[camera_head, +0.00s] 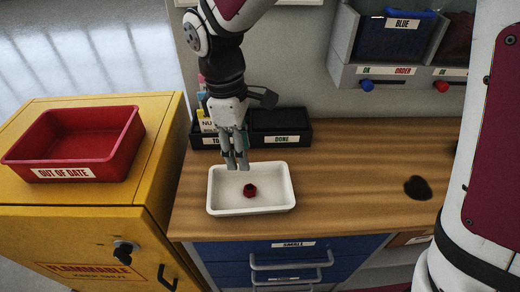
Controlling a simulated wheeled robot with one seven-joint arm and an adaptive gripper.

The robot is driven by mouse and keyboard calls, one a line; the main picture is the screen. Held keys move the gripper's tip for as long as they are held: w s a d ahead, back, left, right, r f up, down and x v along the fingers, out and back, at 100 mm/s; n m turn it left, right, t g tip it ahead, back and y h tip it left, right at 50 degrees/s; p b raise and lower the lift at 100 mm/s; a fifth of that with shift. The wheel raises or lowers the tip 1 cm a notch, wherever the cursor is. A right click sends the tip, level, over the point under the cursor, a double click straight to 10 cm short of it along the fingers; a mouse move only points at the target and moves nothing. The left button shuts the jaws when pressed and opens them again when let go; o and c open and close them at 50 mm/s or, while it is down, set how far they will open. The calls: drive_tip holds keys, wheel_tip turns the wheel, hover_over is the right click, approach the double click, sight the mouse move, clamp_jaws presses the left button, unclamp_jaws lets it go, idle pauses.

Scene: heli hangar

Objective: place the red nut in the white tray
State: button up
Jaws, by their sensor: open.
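The red nut (250,190) lies inside the white tray (279,205), near the middle of its floor. The tray sits on the wooden worktop near its left front part. My gripper (238,167) points down above the tray's back left part. It is open and empty, with its fingers apart from the nut. The fingers hide part of the tray's back rim.
A black box (293,133) labelled "DONE" stands behind the tray. A red bin (75,145) labelled "OUT OF DATE" is on the yellow cabinet (165,150) at left. The worktop (345,175) is mostly clear to the right, except for a dark stain (418,187).

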drive_tip(key=s+d+r+m+t, duration=0.1)
drive_tip(key=s+d+r+m, duration=0.25)
drive_tip(key=d+r, duration=0.2)
drive_tip(key=s+d+r+m+t, duration=0.1)
drive_tip(key=s+d+r+m, duration=0.1)
drive_tip(key=d+r+m, duration=0.35)
drive_tip(key=s+d+m+t+y, duration=0.1)
drive_tip(key=s+d+m+t, duration=0.1)
drive_tip(key=s+d+m, duration=0.4)
drive_tip(key=shift+s+d, duration=1.7)
drive_tip(key=shift+s, duration=1.1)
